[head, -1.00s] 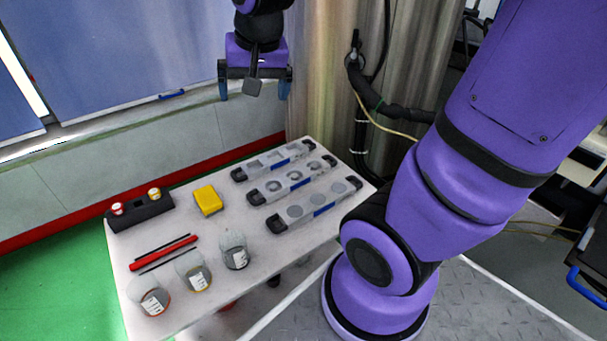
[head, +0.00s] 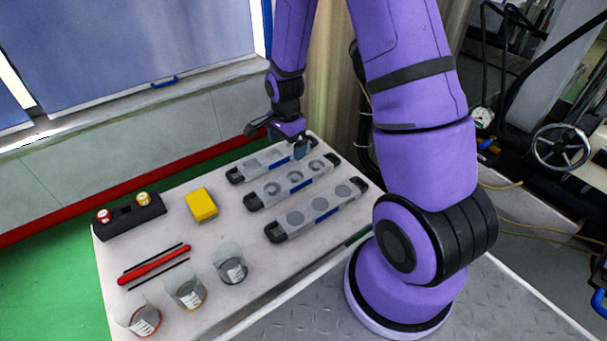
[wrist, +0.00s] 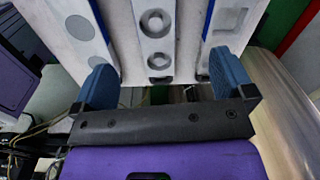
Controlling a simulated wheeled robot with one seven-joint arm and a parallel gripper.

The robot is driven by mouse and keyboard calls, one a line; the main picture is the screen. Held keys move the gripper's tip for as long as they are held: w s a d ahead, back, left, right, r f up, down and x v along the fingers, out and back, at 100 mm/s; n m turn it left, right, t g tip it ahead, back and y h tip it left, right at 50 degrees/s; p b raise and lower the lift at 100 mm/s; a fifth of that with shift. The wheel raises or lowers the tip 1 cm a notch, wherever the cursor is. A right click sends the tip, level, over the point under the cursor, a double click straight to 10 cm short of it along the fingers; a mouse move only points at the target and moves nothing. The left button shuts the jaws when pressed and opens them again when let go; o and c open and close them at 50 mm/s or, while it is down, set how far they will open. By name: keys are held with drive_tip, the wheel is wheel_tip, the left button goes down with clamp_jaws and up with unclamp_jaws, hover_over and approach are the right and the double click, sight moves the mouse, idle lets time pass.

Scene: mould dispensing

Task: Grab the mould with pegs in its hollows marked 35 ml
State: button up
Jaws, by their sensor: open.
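Three long grey moulds with black end grips lie side by side. The middle mould (head: 284,185) has round hollows with a peg standing in each, seen as rings; it also shows in the wrist view (wrist: 157,42). The front mould (head: 318,211) has plain round hollows, and the back mould (head: 258,166) has square ones. No volume marking is readable. My gripper (head: 301,149) is open and empty, over the far right ends of the back and middle moulds. In the wrist view its blue fingers (wrist: 166,84) stand apart, with the peg mould's near end between them in the picture.
The white table (head: 225,290) also holds a yellow block (head: 201,205), a black holder (head: 129,216) with two small capped containers, a red tool (head: 153,266) between thin dark rods, and three beakers (head: 229,262). A metal column stands behind the table's back right.

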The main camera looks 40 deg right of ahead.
sight(295, 176)
drive_tip(key=shift+m, duration=0.6)
drive_tip(key=f, duration=0.1)
drive_tip(key=d+f, duration=0.1)
drive_tip(key=f, duration=0.1)
drive_tip(key=d+f, duration=0.1)
drive_tip(key=shift+f, duration=0.25)
drive_tip(key=shift+s+f, duration=0.2)
drive_tip(key=shift+f, duration=4.85)
drive_tip(key=c, duration=1.5)
